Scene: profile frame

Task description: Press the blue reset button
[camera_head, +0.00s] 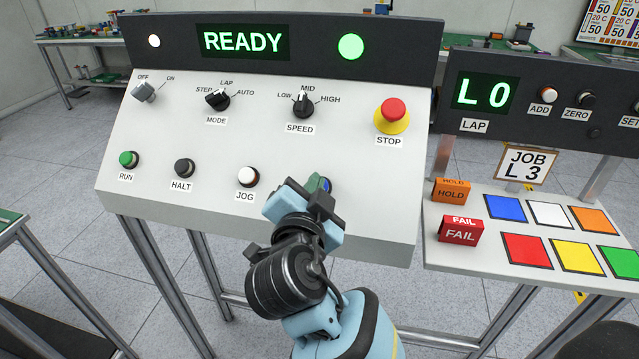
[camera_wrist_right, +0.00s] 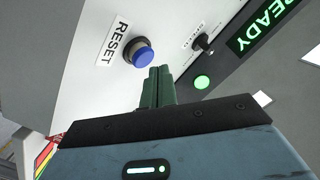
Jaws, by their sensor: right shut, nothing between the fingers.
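The blue reset button (camera_wrist_right: 143,54) stands out from the white panel in the right wrist view, beside its RESET label (camera_wrist_right: 112,42). In the head view the button (camera_head: 325,184) shows only as a sliver behind my right gripper (camera_head: 312,190). The right gripper also shows in the right wrist view (camera_wrist_right: 158,72), its green fingers shut and empty. The fingertips are close beside the button in that picture; I cannot tell whether they touch it. My left gripper is not in view.
The sloped panel (camera_head: 230,150) also has a JOG button (camera_head: 248,176), a HALT button (camera_head: 184,167), a RUN button (camera_head: 128,158) and a red STOP button (camera_head: 393,110). The display (camera_head: 242,42) reads READY. A side table (camera_head: 450,254) with coloured squares and signs stands at the right.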

